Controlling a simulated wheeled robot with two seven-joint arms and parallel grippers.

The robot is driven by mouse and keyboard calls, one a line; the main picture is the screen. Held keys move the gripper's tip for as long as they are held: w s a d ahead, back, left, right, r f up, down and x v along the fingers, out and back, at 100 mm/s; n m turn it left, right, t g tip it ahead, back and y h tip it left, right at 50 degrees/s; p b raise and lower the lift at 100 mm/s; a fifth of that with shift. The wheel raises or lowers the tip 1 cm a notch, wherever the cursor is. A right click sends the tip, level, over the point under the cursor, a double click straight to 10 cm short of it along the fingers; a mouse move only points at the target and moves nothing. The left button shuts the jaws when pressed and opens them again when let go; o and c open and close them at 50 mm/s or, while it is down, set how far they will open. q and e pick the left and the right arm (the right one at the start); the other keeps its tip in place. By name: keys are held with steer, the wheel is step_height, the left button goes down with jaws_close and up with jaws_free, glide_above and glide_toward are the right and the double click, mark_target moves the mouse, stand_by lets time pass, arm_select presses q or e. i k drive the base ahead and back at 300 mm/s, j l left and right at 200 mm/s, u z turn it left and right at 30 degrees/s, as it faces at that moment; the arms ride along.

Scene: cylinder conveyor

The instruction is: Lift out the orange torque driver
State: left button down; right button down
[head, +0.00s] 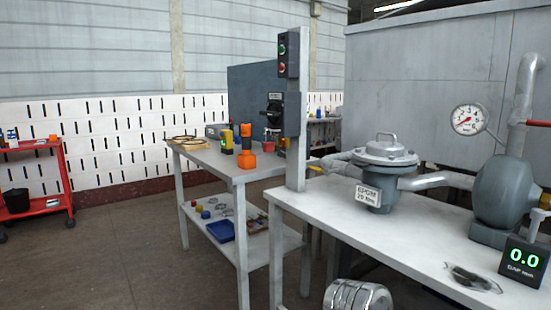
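An orange tool (246,148), which looks like the torque driver, stands upright on the grey-topped table in the middle distance. It has a wide base and a narrower upper part. A yellow and dark tool (227,141) stands just to its left. Neither of my grippers shows in the head view, and nothing is seen touching the orange tool.
The nearer bench (400,235) carries a grey lidded vessel (385,157), a pump (500,195) and a digital readout (524,262). A post (297,130) with switches stands at its left corner. A red cart (35,175) is far left. Floor (110,255) at left is clear.

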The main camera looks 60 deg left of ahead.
mark_target(246, 139)
steer(key=k+l+u, duration=0.1)
steer(key=u, duration=1.95)
steer(key=z, duration=0.6)
steer(key=i+j+z, duration=0.1)
steer(key=j+z, duration=0.25)
steer(key=i+j+z, duration=0.1)
steer(key=j+z, duration=0.55)
